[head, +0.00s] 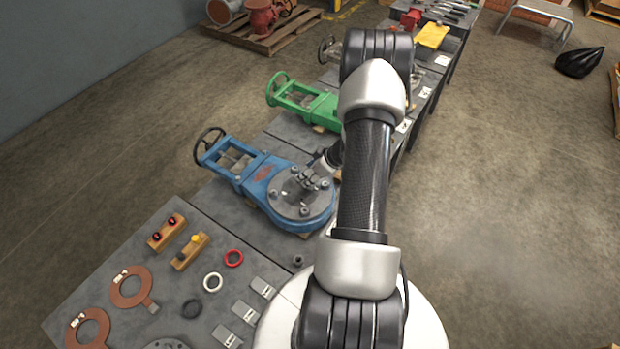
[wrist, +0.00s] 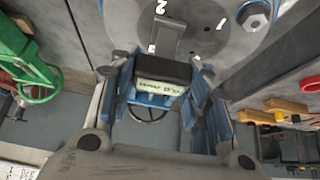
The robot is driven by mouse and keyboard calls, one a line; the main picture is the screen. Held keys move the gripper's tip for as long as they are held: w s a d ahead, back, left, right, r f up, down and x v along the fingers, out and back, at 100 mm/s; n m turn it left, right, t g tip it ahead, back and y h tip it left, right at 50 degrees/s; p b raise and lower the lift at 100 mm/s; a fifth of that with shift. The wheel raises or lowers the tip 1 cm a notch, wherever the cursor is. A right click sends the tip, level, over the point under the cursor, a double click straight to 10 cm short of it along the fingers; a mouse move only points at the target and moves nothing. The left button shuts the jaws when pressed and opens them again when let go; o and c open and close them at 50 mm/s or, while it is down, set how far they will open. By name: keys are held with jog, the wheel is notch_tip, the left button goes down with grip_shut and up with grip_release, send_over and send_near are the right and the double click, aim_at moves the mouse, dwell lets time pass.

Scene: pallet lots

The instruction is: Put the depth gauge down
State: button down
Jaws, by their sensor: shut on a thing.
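In the wrist view my gripper (wrist: 158,76) is shut on the depth gauge (wrist: 163,72), a dark block with a pale lettered label and a grey flat part reaching toward the round flange. The flange (wrist: 205,28) is grey, with white numbers and a bolt. In the head view my gripper (head: 312,178) is low over the flange of the blue valve (head: 258,183); the gauge cannot be made out there. Whether the gauge touches the flange cannot be told.
The grey bench carries wooden blocks (head: 190,251) with knobs, a white ring (head: 213,282), a red ring (head: 233,258), brown ring gaskets (head: 130,286) and grey plates (head: 243,312). A green valve (head: 300,98) stands farther along.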

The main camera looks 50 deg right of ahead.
jog(key=shift+f, duration=0.85)
jog(key=shift+f, duration=0.2)
jog(key=c, duration=0.9)
grip_release()
jog(key=shift+o, duration=0.2)
jog(key=shift+r, duration=0.15)
jog(key=p+v, duration=0.5)
jog(key=v, duration=0.7)
jog(key=shift+r, duration=0.15)
